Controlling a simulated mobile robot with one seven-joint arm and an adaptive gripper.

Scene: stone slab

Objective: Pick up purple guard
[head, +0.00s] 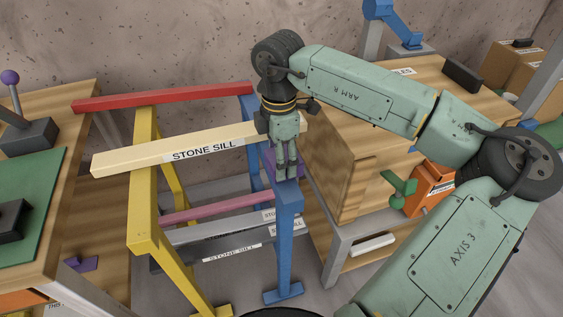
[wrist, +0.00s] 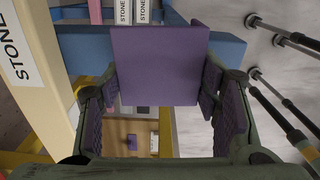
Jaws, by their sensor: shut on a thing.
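The purple guard (wrist: 160,65) is a flat purple piece between my gripper's fingers in the wrist view. In the head view only parts of the guard (head: 268,161) show beside my fingers, at the blue trestle's top rail. My gripper (head: 287,174) points down and is shut on the guard; its fingers also show on both sides of it in the wrist view (wrist: 160,88). The guard overlaps the blue rail (wrist: 85,45) in the picture; I cannot tell whether it touches the rail.
The cream stone sill (head: 180,147) lies across the yellow (head: 146,190) and blue (head: 287,225) trestles, close left of my gripper. A red bar (head: 160,97) lies behind. A wooden crate (head: 350,185) stands close right.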

